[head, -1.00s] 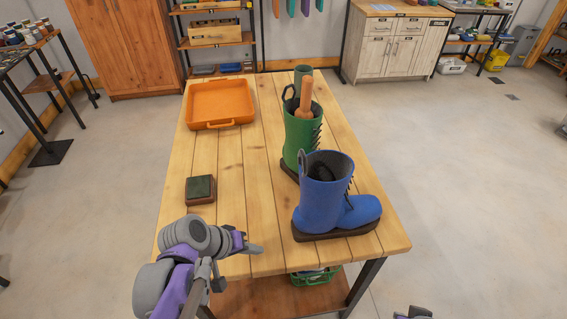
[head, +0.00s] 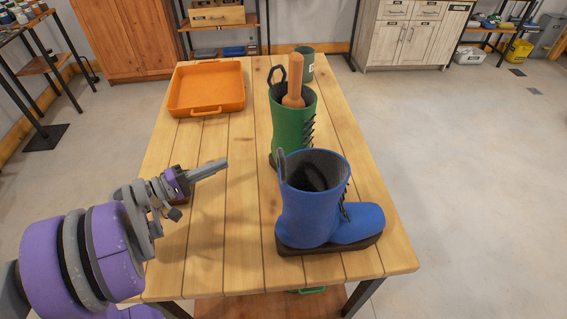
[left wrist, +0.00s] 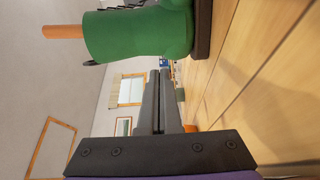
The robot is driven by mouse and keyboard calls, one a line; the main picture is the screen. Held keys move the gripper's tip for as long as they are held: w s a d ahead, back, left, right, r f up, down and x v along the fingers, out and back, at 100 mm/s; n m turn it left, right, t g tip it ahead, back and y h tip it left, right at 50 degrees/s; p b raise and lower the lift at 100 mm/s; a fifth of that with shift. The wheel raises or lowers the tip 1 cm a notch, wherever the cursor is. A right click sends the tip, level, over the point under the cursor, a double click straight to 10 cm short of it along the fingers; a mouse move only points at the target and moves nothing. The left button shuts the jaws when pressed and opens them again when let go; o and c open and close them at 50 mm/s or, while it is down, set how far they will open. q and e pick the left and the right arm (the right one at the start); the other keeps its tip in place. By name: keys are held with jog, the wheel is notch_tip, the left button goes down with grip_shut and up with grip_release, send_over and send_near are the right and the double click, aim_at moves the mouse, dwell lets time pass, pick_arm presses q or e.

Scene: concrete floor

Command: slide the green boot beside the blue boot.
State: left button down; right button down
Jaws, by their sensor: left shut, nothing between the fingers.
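The green boot (head: 293,126) stands upright on the wooden table, behind the blue boot (head: 310,208), with a wooden handle-like piece (head: 294,91) sticking out of its top. The blue boot stands upright near the front right, its toe to the right. My left gripper (head: 222,165) is shut and empty, above the table left of both boots, pointing right. In the left wrist view the green boot (left wrist: 150,32) lies sideways across the top of the picture, apart from the shut fingers (left wrist: 158,80). The blue boot is not in that view. My right gripper is not in view.
An orange tray (head: 207,88) lies at the table's back left. A dark green cup (head: 306,62) stands behind the green boot. A small block behind my left gripper is mostly hidden. The table between gripper and boots is clear.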

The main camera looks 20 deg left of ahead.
pick_arm(q)
jog(key=shift+f, duration=0.6)
jog(key=shift+w+f, duration=0.1)
jog(key=shift+w, duration=0.1)
jog(key=x, duration=0.4)
jog(key=s+d+x, duration=0.1)
jog(key=x, duration=0.3)
jog(key=d+x, duration=0.1)
jog(key=x, duration=0.3)
jog(key=shift+s+d, duration=0.1)
jog(key=shift+d, duration=0.2)
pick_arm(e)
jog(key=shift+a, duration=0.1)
pick_arm(q)
jog(key=d, duration=0.2)
jog(key=w+d, duration=0.1)
jog(key=d, duration=0.1)
jog(key=shift+d, duration=0.4)
jog(key=shift+a, duration=0.1)
